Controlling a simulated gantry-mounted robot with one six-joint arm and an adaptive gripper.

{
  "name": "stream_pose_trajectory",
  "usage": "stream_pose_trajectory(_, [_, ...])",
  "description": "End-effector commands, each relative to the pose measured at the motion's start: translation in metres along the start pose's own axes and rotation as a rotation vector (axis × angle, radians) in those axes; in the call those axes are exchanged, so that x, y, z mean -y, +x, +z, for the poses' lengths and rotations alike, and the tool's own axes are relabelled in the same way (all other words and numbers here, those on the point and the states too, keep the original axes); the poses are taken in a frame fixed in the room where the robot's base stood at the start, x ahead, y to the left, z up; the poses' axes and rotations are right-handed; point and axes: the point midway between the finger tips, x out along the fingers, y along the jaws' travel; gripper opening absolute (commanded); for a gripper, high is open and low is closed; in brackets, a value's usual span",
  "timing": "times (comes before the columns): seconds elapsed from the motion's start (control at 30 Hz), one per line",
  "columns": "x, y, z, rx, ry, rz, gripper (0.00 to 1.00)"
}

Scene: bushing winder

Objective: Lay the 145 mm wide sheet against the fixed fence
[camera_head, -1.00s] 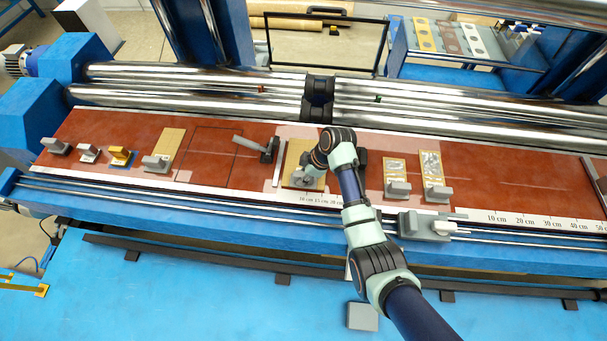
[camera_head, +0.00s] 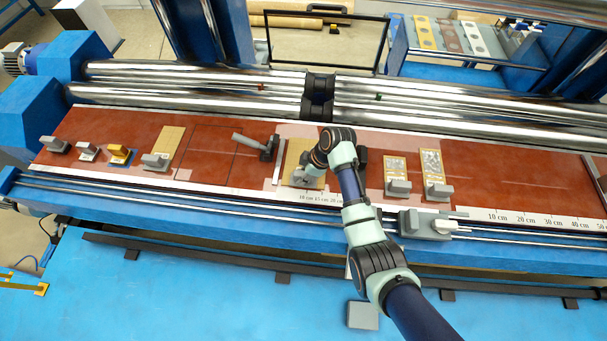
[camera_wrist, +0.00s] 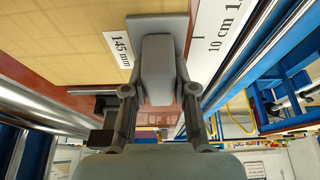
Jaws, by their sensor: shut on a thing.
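The 145 mm sheet (camera_head: 308,158) is pale yellow and lies flat on the red-brown table. Its label, 145 mm, shows in the wrist view (camera_wrist: 121,49). A grey block with a raised handle (camera_wrist: 158,65) sits on the sheet's front part. My gripper (camera_wrist: 158,88) is shut on this handle, one finger on each side. In the head view my gripper (camera_head: 303,176) is partly hidden by my wrist. A thin grey strip, seemingly the fixed fence (camera_head: 279,162), runs along the sheet's left edge. They are very close; I cannot tell whether they touch.
A dark upright piece (camera_head: 361,163) stands right of my wrist. Two small sheets with grey blocks (camera_head: 397,187) are to the right. A printed scale (camera_head: 320,200) runs along the front edge.

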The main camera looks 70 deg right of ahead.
Motion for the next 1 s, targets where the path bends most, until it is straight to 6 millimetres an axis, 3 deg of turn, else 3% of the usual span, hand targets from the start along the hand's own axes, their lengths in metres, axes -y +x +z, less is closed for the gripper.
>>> stream_pose_trajectory(0.93, [0.0000,0.0041,-0.0094,0.000,0.000,0.000,0.00])
stream_pose_trajectory(0.97, [0.0000,0.0039,-0.0093,0.000,0.000,0.000,0.31])
stream_pose_trajectory(1.0, [0.0000,0.0039,-0.0092,0.000,0.000,0.000,0.38])
